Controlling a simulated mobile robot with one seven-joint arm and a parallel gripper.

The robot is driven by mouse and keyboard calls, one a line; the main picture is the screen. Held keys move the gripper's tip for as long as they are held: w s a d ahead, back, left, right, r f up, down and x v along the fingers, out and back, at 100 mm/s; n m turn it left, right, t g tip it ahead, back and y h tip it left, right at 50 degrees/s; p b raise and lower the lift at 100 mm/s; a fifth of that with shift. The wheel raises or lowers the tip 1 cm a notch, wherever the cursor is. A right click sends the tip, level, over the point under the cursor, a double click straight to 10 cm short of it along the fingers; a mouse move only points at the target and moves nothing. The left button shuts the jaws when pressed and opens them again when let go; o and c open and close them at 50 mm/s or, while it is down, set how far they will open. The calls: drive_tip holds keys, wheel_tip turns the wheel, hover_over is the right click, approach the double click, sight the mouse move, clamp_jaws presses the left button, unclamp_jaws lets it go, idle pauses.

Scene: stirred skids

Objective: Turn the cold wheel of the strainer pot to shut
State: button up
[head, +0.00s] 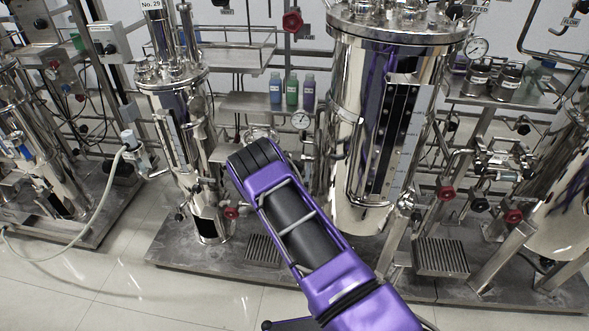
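Several pots stand on skids: a large steel pot (350,130) in the middle, and a slimmer steel pot (172,100) to its left under a "No. 29" sign. I cannot tell which is the strainer pot. Red handwheels show low beside the slim pot (231,213), right of the large pot (446,193), farther right (513,216), and on the upper pipework (292,20). No readable label marks one as the cold wheel. My purple arm reaches up from the bottom right before the skid. My gripper's fingers do not show; I see no contact with any wheel.
A shelf (250,103) behind my arm holds blue, green and purple bottles (291,92). A pale hose (100,200) runs across the floor at left. Pipes and a steel step (440,257) crowd the right. Tiled floor (130,295) is open at lower left.

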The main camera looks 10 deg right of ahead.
drive_tip(key=c, duration=1.3)
drive_tip(key=shift+o, duration=0.2)
